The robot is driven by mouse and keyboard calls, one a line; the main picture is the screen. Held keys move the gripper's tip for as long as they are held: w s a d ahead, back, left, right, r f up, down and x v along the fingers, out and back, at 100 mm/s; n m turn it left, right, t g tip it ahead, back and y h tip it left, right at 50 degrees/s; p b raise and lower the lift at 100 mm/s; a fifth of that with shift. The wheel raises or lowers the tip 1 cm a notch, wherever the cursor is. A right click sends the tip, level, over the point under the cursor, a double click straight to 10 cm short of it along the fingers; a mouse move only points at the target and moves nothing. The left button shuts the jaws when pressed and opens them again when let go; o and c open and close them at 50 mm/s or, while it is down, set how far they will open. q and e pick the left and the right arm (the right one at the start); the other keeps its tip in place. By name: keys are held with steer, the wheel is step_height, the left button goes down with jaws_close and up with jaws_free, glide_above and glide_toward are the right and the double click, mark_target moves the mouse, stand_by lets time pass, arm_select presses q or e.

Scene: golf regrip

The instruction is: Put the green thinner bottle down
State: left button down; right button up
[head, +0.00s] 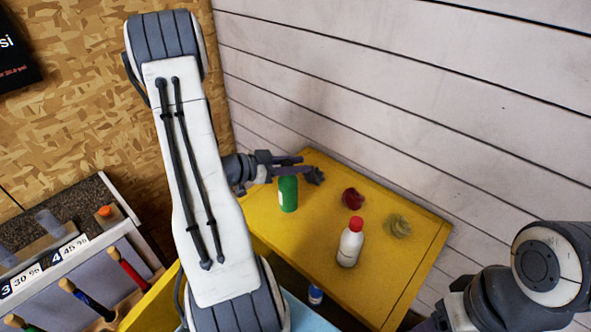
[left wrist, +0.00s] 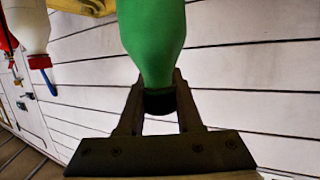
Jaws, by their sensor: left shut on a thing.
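The green thinner bottle (head: 288,195) is upright at the yellow table's (head: 385,290) back left part. My left gripper (head: 302,171) is over its top in the head view. In the left wrist view, the fingers (left wrist: 160,105) are shut on the bottle's dark neck or cap, and the green body (left wrist: 153,35) stretches away from them. I cannot tell whether the bottle's base touches the table. My right arm shows at the lower right of the head view, but its gripper is out of the picture.
A white bottle with a red cap (head: 350,246), a red object (head: 353,198) and a pale yellowish roll (head: 397,226) are on the table. A blue-capped bottle (head: 315,295) is near the front edge. A plank wall (head: 380,100) rises behind. A labelled rack (head: 70,265) stands left.

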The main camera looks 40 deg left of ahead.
arm_select(q)
steer(key=f, duration=0.2)
steer(key=f+p, duration=0.1)
steer(key=f, duration=0.1)
steer(key=shift+w+a, duration=0.1)
steer(key=shift+a, duration=0.2)
steer(key=shift+f, duration=0.2)
steer(key=shift+f, duration=0.15)
steer(key=c, duration=0.6)
jaws_free()
steer(key=shift+o, duration=0.2)
